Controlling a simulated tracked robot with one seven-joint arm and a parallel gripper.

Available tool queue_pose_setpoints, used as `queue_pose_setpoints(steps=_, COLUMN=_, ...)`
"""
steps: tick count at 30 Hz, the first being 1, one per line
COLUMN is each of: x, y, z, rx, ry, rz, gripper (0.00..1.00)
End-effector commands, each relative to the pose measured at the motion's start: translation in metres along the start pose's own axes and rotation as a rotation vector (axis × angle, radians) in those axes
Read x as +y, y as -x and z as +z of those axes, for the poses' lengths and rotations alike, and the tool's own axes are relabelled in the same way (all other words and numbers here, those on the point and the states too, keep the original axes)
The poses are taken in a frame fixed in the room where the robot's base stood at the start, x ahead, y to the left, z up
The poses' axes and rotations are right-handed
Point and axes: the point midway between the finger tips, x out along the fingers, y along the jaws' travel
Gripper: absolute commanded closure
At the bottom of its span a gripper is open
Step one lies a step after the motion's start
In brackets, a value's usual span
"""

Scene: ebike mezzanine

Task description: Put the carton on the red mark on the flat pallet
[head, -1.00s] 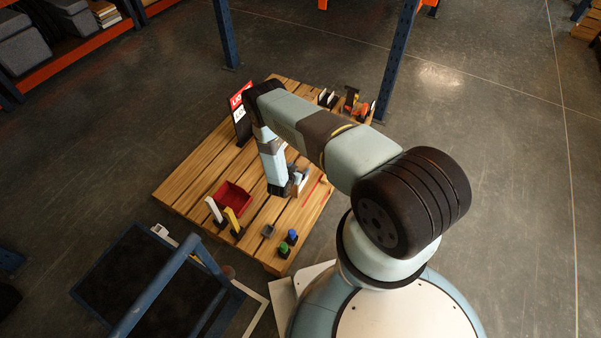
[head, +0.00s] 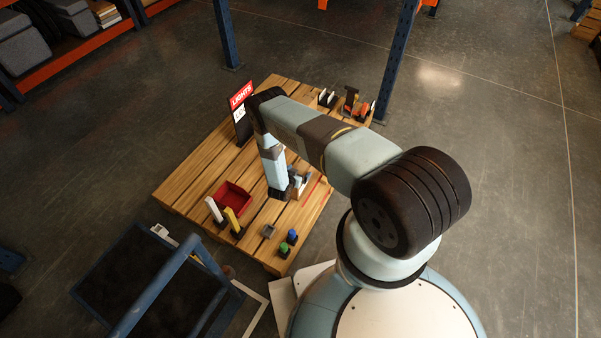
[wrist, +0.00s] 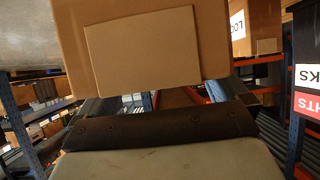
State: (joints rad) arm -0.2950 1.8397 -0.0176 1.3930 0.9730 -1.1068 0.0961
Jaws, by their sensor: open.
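A brown carton (wrist: 205,45) with a paler flat panel fills the upper middle of the wrist view, very close to the camera. My gripper (head: 280,193) points down low over the wooden slatted pallet (head: 185,190) in the head view. It is open; its dark palm and parts of its fingers show below the carton in the wrist view. I cannot tell whether the fingers touch the carton. In the head view I cannot make out the carton, which may be behind my arm. A thin red strip (head: 311,193) lies on the pallet just right of my gripper.
A red bin (head: 232,199), a white upright piece (head: 214,210) and a yellow one (head: 233,220) stand left of my gripper. Green (head: 284,248) and blue (head: 292,236) items are in front. A LIGHTS sign (head: 241,98) stands at the back. A blue post (head: 396,65) rises behind the pallet.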

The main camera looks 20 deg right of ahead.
Motion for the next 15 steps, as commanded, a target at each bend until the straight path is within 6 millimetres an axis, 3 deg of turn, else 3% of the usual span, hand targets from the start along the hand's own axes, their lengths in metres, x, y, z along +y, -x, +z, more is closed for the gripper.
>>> queue_pose_setpoints(steps=5, x=0.000, y=0.019, z=0.001, rx=-0.002, ry=0.002, rz=0.000, gripper=0.00)
queue_pose_setpoints(steps=15, x=-0.001, y=0.084, z=0.000, rx=-0.001, ry=0.002, rz=-0.001, gripper=0.00)
